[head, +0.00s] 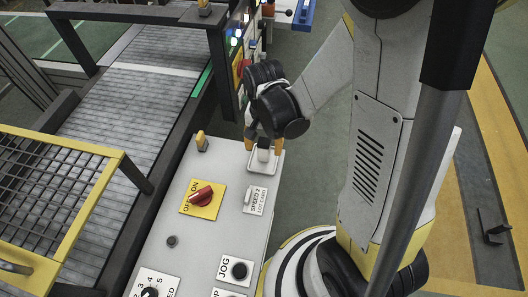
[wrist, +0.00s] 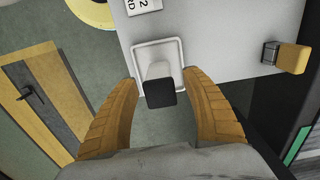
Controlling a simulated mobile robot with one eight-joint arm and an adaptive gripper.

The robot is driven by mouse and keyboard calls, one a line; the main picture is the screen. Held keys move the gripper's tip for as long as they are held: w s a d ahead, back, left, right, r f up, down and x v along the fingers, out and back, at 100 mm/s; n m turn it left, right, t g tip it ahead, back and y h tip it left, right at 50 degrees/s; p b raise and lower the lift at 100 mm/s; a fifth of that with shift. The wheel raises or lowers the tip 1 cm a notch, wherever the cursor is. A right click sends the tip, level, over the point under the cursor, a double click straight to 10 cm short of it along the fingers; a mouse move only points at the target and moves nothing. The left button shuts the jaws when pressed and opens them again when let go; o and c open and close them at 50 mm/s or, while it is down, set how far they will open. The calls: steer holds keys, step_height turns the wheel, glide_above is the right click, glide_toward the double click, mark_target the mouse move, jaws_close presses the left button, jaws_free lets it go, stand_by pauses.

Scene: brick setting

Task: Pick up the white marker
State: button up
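The white marker (wrist: 158,70) appears to stand in a small square white tray (wrist: 175,43) at the end of the grey console, with its dark end (wrist: 160,95) towards my wrist camera. In the head view the marker (head: 263,154) shows below my gripper, partly covered by it. My gripper (wrist: 160,80) is open, with one orange finger on each side of the marker and a visible gap on both sides. In the head view my gripper (head: 264,143) points down over the tray (head: 272,171). Any contact lower down cannot be told.
The console (head: 185,240) carries a red rotary switch (head: 202,196) on a yellow plate, a JOG button (head: 239,270) and a small orange-topped piece (head: 202,142). A dark frame post (head: 222,75) stands close left of my gripper. A roller conveyor (head: 140,90) runs along the left.

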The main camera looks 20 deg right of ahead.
jaws_close()
steer(key=shift+r, duration=0.1)
step_height(320, 180, up, 5)
steer(key=p, duration=0.2)
steer(key=shift+p, duration=0.4)
steer(key=s+d+r+p, duration=0.3)
steer(key=s+d+r, duration=0.2)
steer(key=s, duration=0.4)
steer(key=shift+s+d+r+p, duration=0.35)
steer(key=shift+d+r+p, duration=0.05)
steer(key=shift+d, duration=0.4)
